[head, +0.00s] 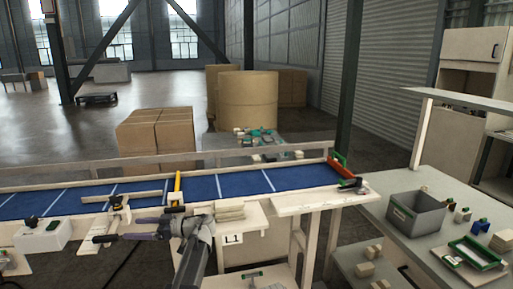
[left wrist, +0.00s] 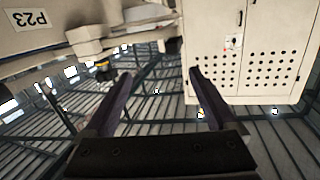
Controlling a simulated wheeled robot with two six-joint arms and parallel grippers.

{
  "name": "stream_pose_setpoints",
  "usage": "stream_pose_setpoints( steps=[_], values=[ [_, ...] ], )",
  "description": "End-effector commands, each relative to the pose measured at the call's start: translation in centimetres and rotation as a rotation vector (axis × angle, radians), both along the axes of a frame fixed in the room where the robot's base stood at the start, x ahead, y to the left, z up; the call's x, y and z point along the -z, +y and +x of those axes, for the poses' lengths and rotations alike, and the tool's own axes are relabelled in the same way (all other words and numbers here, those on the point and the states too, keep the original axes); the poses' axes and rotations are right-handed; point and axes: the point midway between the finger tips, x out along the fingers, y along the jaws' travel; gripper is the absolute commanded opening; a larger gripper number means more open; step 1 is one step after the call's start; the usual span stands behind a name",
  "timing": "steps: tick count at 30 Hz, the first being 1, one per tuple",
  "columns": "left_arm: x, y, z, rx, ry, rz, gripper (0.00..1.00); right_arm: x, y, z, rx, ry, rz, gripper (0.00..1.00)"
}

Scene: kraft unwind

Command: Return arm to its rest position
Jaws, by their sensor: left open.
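My left gripper (head: 118,230) is in front of the blue conveyor belt in the head view, left of the stacked flat pieces, with its fingers pointing left. In the left wrist view my left gripper (left wrist: 160,74) has its two dark fingers wide apart with nothing between them. My left forearm rises from the bottom of the head view and partly hides the bench front by the L1 label. My right gripper does not show.
The blue conveyor (head: 220,185) runs across the middle, with a yellow post (head: 178,188) close by. A grey bin (head: 416,213) and a green frame (head: 476,253) sit on the right bench. The left wrist view shows a perforated pale cabinet (left wrist: 255,50).

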Motion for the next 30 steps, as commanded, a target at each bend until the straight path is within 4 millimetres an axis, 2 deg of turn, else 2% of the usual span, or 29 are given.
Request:
stream_pose_setpoints(
  steps=[8, 14, 17, 20, 24, 27, 30],
  values=[
    [3.4, -2.7, -2.4, 0.057, 0.17, -0.153, 0.92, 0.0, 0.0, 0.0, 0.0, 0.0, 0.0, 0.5],
    [7.4, -6.6, -5.4, 0.162, 0.388, -0.335, 0.92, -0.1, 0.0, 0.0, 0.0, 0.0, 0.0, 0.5],
    [9.8, -9.4, -7.6, 0.251, 0.53, -0.446, 0.92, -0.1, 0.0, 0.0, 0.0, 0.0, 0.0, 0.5],
    [12.7, -13.3, -10.7, 0.392, 0.713, -0.578, 0.92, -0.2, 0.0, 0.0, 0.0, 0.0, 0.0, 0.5],
    [16.7, -20.1, -16.3, 0.686, 1.006, -0.77, 0.92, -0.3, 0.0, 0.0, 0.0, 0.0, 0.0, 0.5],
    [18.4, -24.5, -20.0, 0.904, 1.174, -0.864, 0.92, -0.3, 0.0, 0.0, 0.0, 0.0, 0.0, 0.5],
    [19.3, -27.9, -23.0, 1.091, 1.293, -0.924, 0.92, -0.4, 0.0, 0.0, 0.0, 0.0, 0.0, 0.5]
  ],
)
